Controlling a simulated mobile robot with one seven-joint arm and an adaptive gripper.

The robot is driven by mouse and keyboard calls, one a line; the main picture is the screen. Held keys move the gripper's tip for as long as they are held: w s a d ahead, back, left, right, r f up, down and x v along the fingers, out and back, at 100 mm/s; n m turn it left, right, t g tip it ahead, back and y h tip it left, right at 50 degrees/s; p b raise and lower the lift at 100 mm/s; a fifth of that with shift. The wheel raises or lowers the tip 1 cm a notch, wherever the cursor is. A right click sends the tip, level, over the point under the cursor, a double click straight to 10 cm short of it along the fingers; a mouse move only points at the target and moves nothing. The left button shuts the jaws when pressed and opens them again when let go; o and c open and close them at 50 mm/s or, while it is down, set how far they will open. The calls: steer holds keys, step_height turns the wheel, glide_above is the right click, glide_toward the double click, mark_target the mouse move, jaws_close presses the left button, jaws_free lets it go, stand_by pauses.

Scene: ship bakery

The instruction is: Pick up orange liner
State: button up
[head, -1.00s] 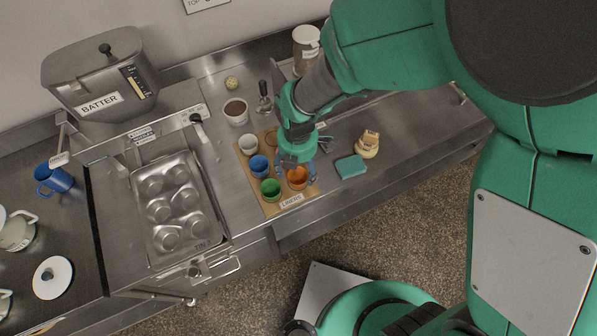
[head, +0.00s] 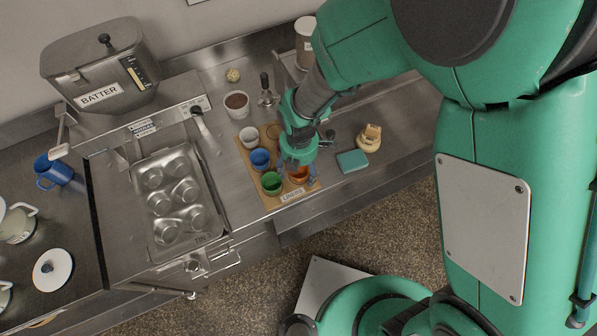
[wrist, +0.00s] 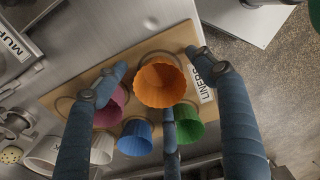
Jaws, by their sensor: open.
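The orange liner (head: 299,177) is at the near right corner of the wooden liner board (head: 262,196). In the wrist view the orange liner (wrist: 161,86) is upright, mouth toward the camera, between my fingers. My gripper (head: 299,172) is right over it, pointing down. In the wrist view my gripper (wrist: 157,74) is open, with fingers on the left, right and lower side of the liner; I cannot tell whether any touches it. The fingers partly hide the liner in the head view.
A green liner (head: 271,183), blue liner (head: 261,159) and white liner (head: 249,137) stand close by. A pink liner (wrist: 107,112) is beside the left finger. A teal sponge (head: 352,161) lies to the right. The muffin tin (head: 171,228) is to the left.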

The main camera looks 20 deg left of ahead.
mark_target(299, 174)
stand_by(0.3)
steer(key=c, duration=0.8)
steer(key=shift+r, duration=0.1)
steer(key=shift+r, duration=0.75)
step_height(299, 174, up, 2)
steer(key=shift+r+p, duration=0.15)
steer(key=shift+p, duration=0.2)
steer(key=s+d, duration=0.3)
steer(key=s, duration=0.1)
steer(key=s+d, duration=0.4)
steer(key=s+d+r, duration=0.1)
steer(key=s+d, duration=0.2)
steer(key=s, duration=0.1)
steer(key=shift+d+p, duration=0.4)
steer(key=shift+w, duration=0.1)
